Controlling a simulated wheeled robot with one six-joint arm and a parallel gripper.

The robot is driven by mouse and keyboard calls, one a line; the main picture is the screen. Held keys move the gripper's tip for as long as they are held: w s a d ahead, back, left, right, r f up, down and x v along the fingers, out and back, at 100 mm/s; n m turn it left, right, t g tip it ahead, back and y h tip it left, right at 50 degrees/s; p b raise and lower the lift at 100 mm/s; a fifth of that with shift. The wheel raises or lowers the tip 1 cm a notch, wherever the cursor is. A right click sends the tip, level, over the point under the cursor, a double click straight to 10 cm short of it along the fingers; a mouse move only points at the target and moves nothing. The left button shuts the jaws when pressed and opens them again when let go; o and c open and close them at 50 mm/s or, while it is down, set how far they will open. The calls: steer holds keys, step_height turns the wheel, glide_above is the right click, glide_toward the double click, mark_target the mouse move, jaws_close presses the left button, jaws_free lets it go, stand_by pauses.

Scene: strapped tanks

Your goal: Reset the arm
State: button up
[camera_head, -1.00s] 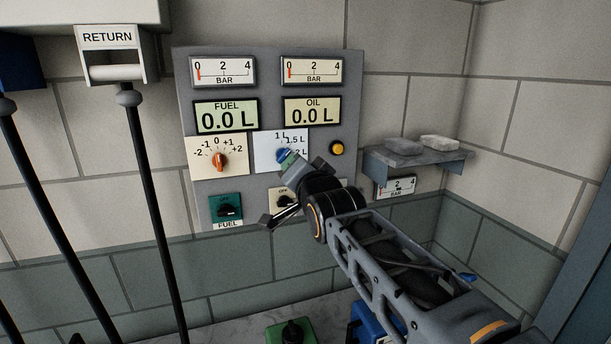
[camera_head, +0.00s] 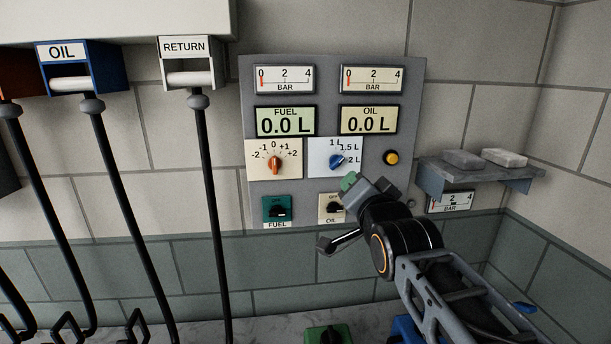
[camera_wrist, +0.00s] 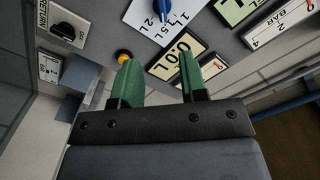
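My arm reaches from the lower right toward the grey control panel (camera_head: 330,72) in the head view. My gripper (camera_head: 350,182) is just in front of the panel, below the blue knob (camera_head: 338,162). In the wrist view my gripper (camera_wrist: 158,85) has its two green fingers apart with nothing between them. The blue knob also shows beyond the fingers in the wrist view (camera_wrist: 163,8), clear of them.
An orange knob (camera_head: 275,164), yellow button (camera_head: 391,158), FUEL switch (camera_head: 277,209) and OIL switch (camera_head: 331,206) are on the panel. A shelf (camera_head: 478,174) with two grey blocks juts out at right. Black hoses hang at left below the OIL (camera_head: 83,68) and RETURN (camera_head: 186,62) holders.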

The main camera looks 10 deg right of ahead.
steer(key=s+f+n+g, duration=0.4)
steer(key=s+f+g, duration=0.2)
steer(key=f, duration=0.6)
steer(key=s+f+n+g, duration=0.4)
steer(key=s+f+g, duration=0.3)
steer(key=f, duration=0.6)
steer(key=shift+s, duration=0.4)
